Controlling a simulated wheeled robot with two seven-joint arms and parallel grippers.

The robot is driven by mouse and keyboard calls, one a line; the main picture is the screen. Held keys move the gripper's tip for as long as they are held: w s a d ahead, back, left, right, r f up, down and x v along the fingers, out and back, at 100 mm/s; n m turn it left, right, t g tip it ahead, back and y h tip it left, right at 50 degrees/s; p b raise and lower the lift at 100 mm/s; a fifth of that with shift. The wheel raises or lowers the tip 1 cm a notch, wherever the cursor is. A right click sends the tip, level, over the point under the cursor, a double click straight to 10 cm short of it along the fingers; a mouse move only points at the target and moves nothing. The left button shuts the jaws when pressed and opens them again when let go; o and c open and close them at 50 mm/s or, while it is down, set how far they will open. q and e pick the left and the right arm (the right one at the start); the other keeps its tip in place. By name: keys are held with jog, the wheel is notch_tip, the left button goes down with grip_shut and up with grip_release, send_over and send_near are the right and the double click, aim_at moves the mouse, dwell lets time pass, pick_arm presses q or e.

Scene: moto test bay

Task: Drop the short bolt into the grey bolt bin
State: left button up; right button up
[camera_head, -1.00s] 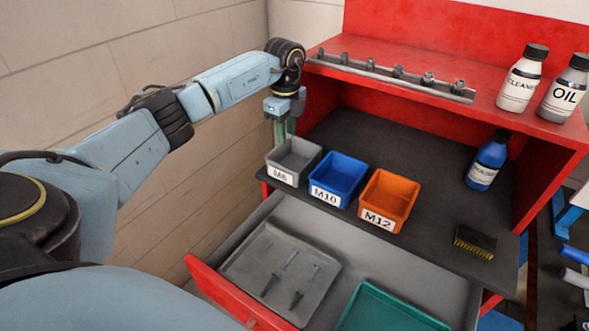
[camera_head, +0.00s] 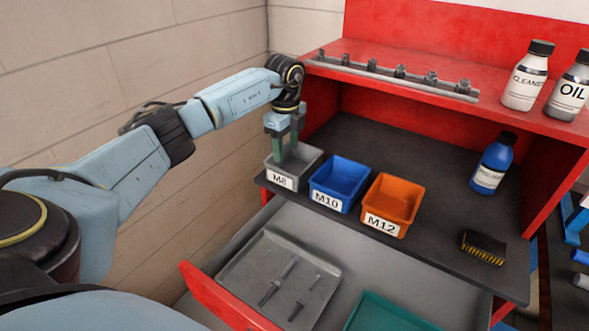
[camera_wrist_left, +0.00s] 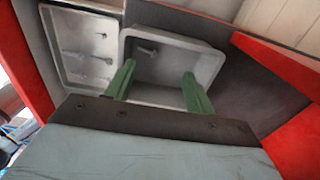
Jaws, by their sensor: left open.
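In the left wrist view, a short bolt (camera_wrist_left: 147,51) lies inside the grey bin (camera_wrist_left: 208,62), beyond my open, empty fingers (camera_wrist_left: 159,68). Several other bolts (camera_head: 268,293) lie in the grey tray (camera_head: 240,275) in the open drawer. My right gripper is not in view.
A blue M10 bin (camera_head: 343,180) and an orange M12 bin (camera_head: 397,202) stand to the right of the grey bin. A brush (camera_head: 484,245) and blue bottle (camera_head: 492,163) are further right. A red upper shelf (camera_head: 400,62) overhangs behind.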

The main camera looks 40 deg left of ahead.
pick_arm(q)
notch_tip(320, 180, up, 13)
jog(key=shift+r, duration=0.2)
dwell(0.4)
jog(key=shift+f, duration=0.1)
